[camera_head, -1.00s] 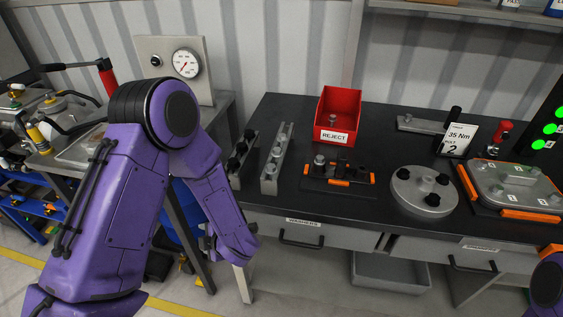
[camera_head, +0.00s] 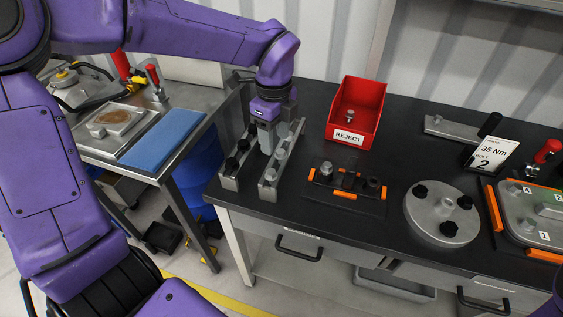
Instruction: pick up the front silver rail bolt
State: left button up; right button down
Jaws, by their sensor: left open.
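The silver rail (camera_head: 270,191) is a long narrow bar on the left part of the black bench, running front to back. It carries silver bolts in a row. The front silver bolt (camera_head: 271,174) stands upright near the rail's front end. My left gripper (camera_head: 267,148) points down over the rails, open and with nothing seen between its fingers. It is farther back than the front bolt and hides part of the rails' rear. Whether its fingertips touch anything is hard to tell. My right gripper is not in view.
A parallel rail (camera_head: 229,183) with black bolts stands just left. A red REJECT bin (camera_head: 350,135) holds a silver bolt. Right of the rails are a black tray with orange edges (camera_head: 345,192) and a round metal plate (camera_head: 440,215). The bench's front strip is mostly clear.

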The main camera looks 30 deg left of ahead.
aim_at(271, 171)
pick_arm(q)
jog(key=f, duration=0.1)
jog(key=s+f, duration=0.1)
jog(key=f, duration=0.1)
jog(key=shift+s+f+p, duration=0.3)
jog(key=shift+f+p, duration=0.05)
jog(key=shift+f, duration=0.05)
jog(key=f, duration=0.1)
jog(key=f+p, duration=0.1)
jog(key=f, duration=0.1)
jog(key=f+p, duration=0.1)
jog(key=f, duration=0.1)
jog(key=shift+w+a+f, duration=0.1)
jog(key=shift+a+f, duration=0.1)
jog(key=shift+a, duration=0.05)
jog(key=shift+f, duration=0.25)
grip_shut()
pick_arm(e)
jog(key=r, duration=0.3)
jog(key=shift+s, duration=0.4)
